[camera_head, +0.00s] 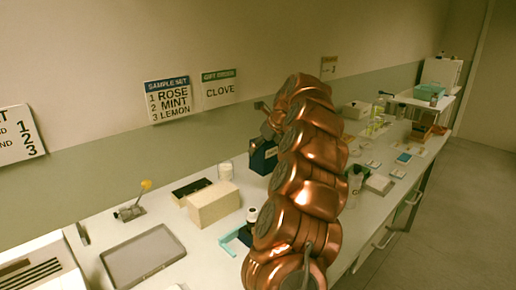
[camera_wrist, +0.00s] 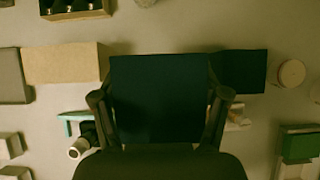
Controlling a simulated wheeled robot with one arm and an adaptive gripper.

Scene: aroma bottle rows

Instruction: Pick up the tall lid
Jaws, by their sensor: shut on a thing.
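The tall lid (camera_wrist: 158,98) looks like a dark navy block in the wrist view. My gripper (camera_wrist: 161,95) has one finger on each side of it and is shut on it. In the head view a dark blue box shape (camera_head: 261,161) with a small pale label shows just left of my arm, below the wrist. My arm hides its right side and most of the gripper there. In the wrist view a second dark block (camera_wrist: 242,72) lies just right of the lid, partly covered by it. I cannot tell how high the lid is above the table.
A teal bracket (camera_head: 231,240) and a small dark-and-white bottle (camera_head: 251,216) are near the front. Small items crowd the table's far right.

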